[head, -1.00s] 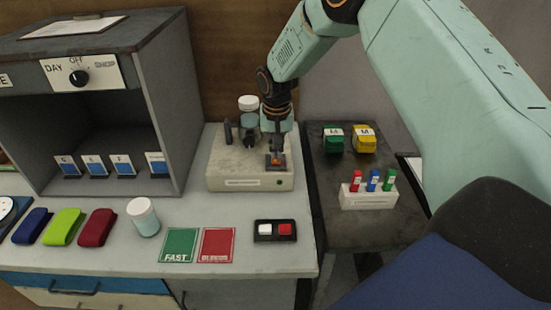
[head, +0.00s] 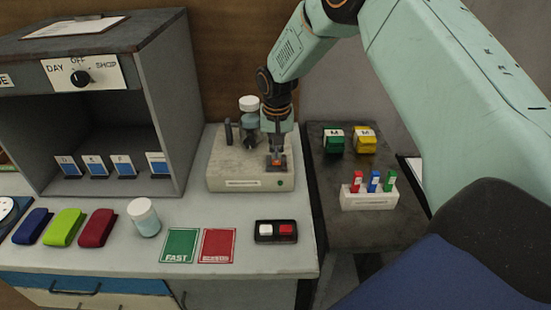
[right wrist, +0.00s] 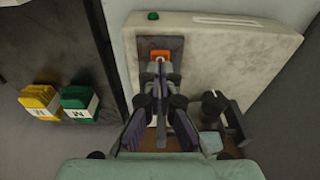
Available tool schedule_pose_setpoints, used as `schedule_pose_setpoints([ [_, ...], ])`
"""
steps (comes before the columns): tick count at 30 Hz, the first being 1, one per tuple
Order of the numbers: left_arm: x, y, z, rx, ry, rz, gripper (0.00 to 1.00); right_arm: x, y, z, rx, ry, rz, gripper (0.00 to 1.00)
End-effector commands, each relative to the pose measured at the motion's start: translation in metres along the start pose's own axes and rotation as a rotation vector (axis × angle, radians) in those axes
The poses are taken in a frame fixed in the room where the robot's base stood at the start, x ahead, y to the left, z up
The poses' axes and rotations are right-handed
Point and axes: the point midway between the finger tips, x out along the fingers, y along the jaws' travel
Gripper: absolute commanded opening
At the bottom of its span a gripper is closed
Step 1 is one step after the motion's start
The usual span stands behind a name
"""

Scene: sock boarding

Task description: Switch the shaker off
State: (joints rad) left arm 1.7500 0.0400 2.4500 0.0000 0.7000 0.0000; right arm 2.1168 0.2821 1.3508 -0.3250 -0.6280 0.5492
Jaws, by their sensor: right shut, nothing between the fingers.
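The shaker (head: 232,176) is a pale box at the back right of the bench, with a small green light (head: 280,183) on its front. A clear bottle with a white cap (head: 249,104) stands on it beside a dark clamp. My right gripper (head: 277,160) points down at the shaker's right side, shut and empty. Its fingertips are at an orange switch (right wrist: 160,55) on a dark plate; I cannot tell whether they touch it. The shaker also shows in the right wrist view (right wrist: 250,50). My left gripper is not in view.
A grey cabinet (head: 165,100) stands left. A dark side table (head: 350,225) holds green and yellow blocks and a tube rack (head: 369,198).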

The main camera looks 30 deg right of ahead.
Motion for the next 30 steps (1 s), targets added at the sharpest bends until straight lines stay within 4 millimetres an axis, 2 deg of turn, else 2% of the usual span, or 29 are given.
schedule_pose_setpoints([
  [30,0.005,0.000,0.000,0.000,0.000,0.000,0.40,0.013,0.000,0.002,0.000,0.000,0.000,0.00],
])
